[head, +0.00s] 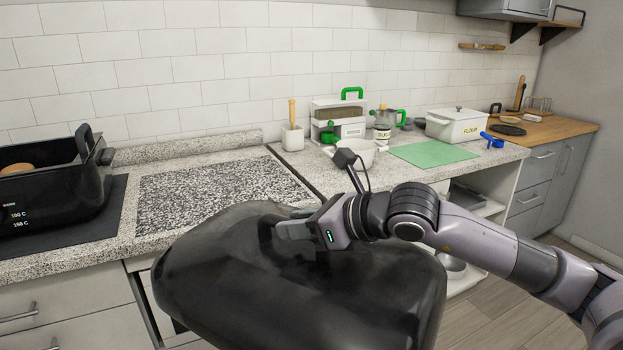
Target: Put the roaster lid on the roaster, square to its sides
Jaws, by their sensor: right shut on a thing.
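The large, glossy black roaster lid (230,290) fills the bottom middle of the head view, in front of the counter edge. My right gripper (280,229) is shut on the lid's top handle, which is mostly hidden by the fingers. The lid looks domed with rounded corners, and its underside is hidden. The black roaster (60,190) stands open at the left edge of the view, cut off by the frame. It has an upright end handle and white temperature marks, and a brown thing (16,169) shows inside. The lid is apart from the roaster, to its right. My left gripper is not in view.
The roaster stands on a dark mat (110,225). A utensil pot (292,137), green mat (433,154) and white flour box (457,126) are further right. A tiled wall closes the back.

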